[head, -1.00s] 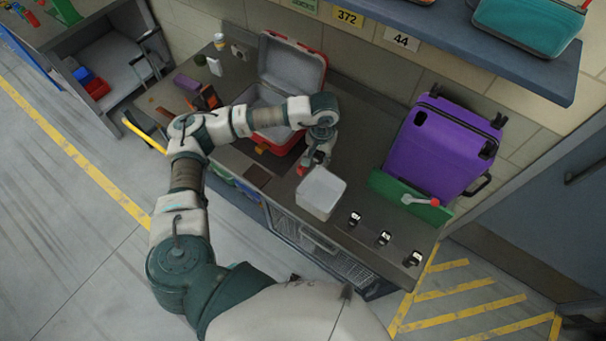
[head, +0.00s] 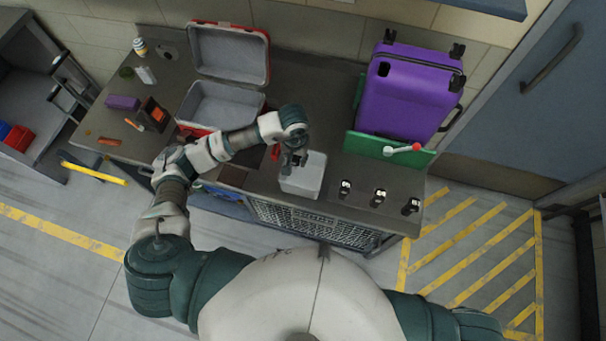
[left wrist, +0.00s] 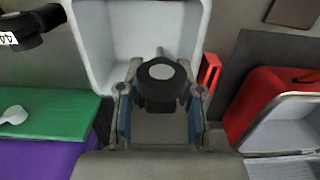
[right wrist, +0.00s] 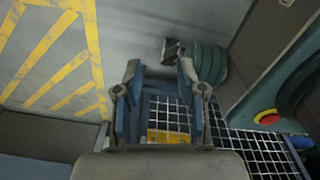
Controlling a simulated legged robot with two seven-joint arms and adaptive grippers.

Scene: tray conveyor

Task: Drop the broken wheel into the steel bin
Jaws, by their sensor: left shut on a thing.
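The broken wheel (left wrist: 160,78) is a black caster with a grey hub. My left gripper (head: 291,160) is shut on it; the wheel shows between its fingers in the left wrist view. The steel bin (head: 303,183) is a pale grey open box on the counter. My left gripper is above its back left part. In the left wrist view, the wheel overlaps the edge of the bin (left wrist: 90,50); its height above the rim is hard to tell. My right gripper (right wrist: 160,88) shows only in its wrist view, open and empty.
Several small black casters, one of them here (head: 379,197), stand right of the bin. An open red case (head: 222,103) lies left of the bin.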

